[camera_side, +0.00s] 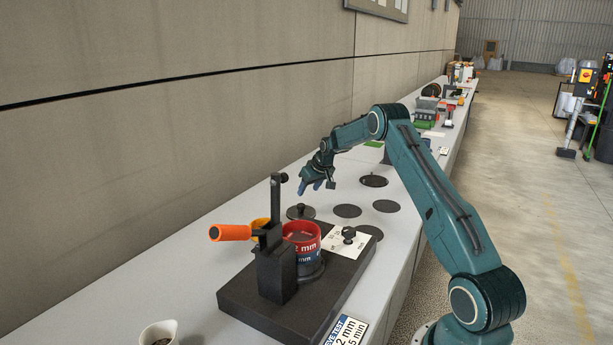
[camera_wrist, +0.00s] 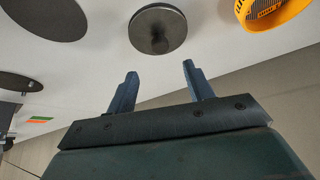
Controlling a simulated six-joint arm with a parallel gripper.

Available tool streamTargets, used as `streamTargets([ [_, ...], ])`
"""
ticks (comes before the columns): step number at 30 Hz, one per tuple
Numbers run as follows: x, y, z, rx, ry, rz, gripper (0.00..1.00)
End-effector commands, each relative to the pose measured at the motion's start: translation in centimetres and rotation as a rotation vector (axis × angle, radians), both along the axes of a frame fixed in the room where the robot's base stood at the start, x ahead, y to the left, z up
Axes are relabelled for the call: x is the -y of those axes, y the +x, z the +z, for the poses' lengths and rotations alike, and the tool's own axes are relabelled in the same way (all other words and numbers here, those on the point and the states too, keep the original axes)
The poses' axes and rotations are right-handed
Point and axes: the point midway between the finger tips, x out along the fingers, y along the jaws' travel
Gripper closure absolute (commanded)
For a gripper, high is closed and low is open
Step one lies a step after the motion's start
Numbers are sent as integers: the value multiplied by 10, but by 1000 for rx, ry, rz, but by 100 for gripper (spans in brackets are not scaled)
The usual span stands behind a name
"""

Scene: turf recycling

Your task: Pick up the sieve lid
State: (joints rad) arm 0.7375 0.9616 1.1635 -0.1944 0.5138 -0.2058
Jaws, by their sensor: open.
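The sieve lid (camera_side: 301,212) is a dark round disc with a knob on top. It lies flat on the grey bench, behind the red and blue sieves. In the wrist view the lid (camera_wrist: 158,30) shows whole, just beyond the fingertips, with its knob toward the camera. My gripper (camera_side: 316,188) is above the bench, apart from the lid and farther along the bench than it. In the wrist view my gripper (camera_wrist: 160,68) has its two blue fingers spread, with nothing between them.
A black base plate (camera_side: 258,305) carries a clamp with an orange handle (camera_side: 230,232) and a stack of a red sieve (camera_side: 301,231) over a blue one. A yellow sieve (camera_wrist: 272,12) is near the lid. Flat dark discs (camera_side: 348,211) lie to its right. A white cup (camera_side: 158,333) stands in front.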

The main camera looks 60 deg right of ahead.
Motion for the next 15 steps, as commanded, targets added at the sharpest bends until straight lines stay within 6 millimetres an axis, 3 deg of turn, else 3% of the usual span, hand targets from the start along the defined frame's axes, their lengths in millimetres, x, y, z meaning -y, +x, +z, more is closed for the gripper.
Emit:
streamTargets([
  [7, 5, 13, -26, -1, 0, 0, 48],
  [15, 8, 18, -35, 0, 0, 0, 48],
])
